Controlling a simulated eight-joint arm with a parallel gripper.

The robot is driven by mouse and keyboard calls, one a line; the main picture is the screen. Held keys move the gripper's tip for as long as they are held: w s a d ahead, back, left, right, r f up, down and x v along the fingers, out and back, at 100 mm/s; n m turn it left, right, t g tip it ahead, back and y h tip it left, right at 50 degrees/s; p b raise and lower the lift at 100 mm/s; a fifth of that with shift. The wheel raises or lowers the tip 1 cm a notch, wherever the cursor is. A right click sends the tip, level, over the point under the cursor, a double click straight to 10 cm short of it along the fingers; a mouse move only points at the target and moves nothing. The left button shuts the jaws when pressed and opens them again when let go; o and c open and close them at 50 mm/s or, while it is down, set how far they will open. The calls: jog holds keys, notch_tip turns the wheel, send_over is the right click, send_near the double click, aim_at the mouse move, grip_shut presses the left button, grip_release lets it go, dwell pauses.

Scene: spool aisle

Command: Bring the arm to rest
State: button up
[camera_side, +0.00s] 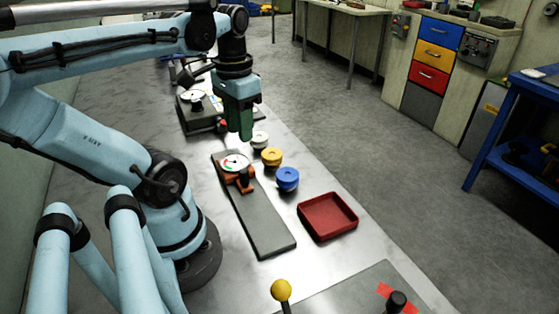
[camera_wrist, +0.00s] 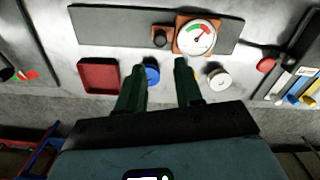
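My gripper (camera_side: 240,132) hangs pointing down above the metal bench, close to the dial gauge and the spools. In the wrist view its two dark green fingers (camera_wrist: 160,75) stand apart with nothing held between them. The blue spool (camera_side: 288,178) stands on the bench; it shows between the fingers in the wrist view (camera_wrist: 152,73), well below them. A yellow spool (camera_side: 271,158) and a white spool (camera_side: 259,140) stand in line behind it. In the wrist view the right finger hides most of the yellow spool.
A round dial gauge (camera_side: 235,163) on an orange mount sits on a long dark plate (camera_side: 266,230). A red tray (camera_side: 345,232) lies right of the plate. A yellow-knobbed lever (camera_side: 281,290) and a black knob (camera_side: 397,301) stand at the near end. Another gauge (camera_side: 191,96) stands farther back.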

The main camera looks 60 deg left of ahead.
jog(key=w+d+f+m+t, duration=0.2)
jog(key=w+d+t, duration=0.5)
jog(key=w+d, duration=0.4)
jog(key=shift+w+d+m, duration=0.25)
jog(key=shift+d+m, duration=0.05)
jog(key=shift+m, duration=0.2)
